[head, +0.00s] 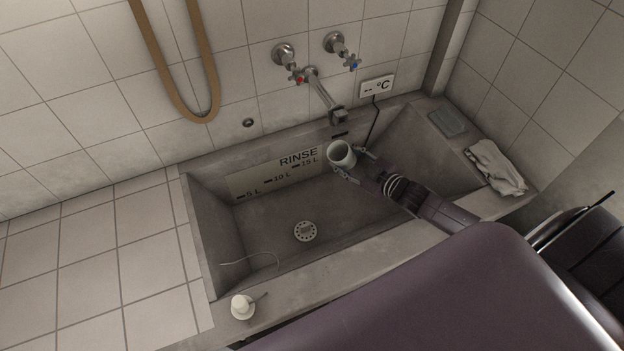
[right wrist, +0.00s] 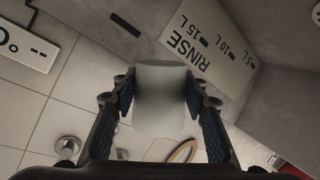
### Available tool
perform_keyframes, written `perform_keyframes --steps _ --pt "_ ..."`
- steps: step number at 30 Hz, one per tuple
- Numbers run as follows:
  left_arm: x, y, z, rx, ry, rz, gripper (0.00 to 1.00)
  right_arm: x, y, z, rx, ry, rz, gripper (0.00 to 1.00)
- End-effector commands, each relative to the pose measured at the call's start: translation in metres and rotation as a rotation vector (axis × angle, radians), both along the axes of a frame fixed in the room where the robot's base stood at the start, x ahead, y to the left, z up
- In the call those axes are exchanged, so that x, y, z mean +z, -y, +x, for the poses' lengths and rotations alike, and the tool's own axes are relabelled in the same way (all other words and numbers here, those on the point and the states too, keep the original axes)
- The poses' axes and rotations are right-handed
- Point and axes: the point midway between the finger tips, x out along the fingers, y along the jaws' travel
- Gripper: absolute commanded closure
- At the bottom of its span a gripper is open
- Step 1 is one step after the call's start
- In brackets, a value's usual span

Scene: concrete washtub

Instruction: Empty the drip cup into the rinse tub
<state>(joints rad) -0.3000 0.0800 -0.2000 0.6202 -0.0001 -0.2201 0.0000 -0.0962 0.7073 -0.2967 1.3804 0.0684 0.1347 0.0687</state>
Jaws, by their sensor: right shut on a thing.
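The drip cup (head: 341,156) is a small pale grey-green cup. My right gripper (head: 353,164) is shut on it, with one finger on each side. In the head view it is over the right part of the rinse tub (head: 262,270), below the spout, with its round mouth showing. In the right wrist view the cup (right wrist: 160,100) fills the space between the fingers of my right gripper (right wrist: 158,92). I cannot see any contents or tell its exact tilt. The grey concrete tub has a RINSE scale plate (head: 275,174) and a round drain (head: 305,231). My left gripper is not in view.
The spout (head: 322,95) and taps (head: 295,76) are on the wall behind the cup. A °C display (head: 377,87) hangs beside them. A cloth (head: 495,167) and grey pad (head: 447,122) lie on the right ledge. A white stopper-like piece (head: 242,307) stands on the front rim.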

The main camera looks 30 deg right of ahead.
Motion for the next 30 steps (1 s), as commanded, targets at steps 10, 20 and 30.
perform_keyframes --steps 10,20,30 --pt "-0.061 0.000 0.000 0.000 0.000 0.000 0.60 -0.001 0.005 0.001 0.018 0.018 0.376 0.85" --pt "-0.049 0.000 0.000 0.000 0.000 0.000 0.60 0.009 0.005 0.001 0.016 0.019 0.373 0.85" --pt "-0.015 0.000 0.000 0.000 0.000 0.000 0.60 0.044 0.004 0.001 0.015 0.018 0.372 0.85"
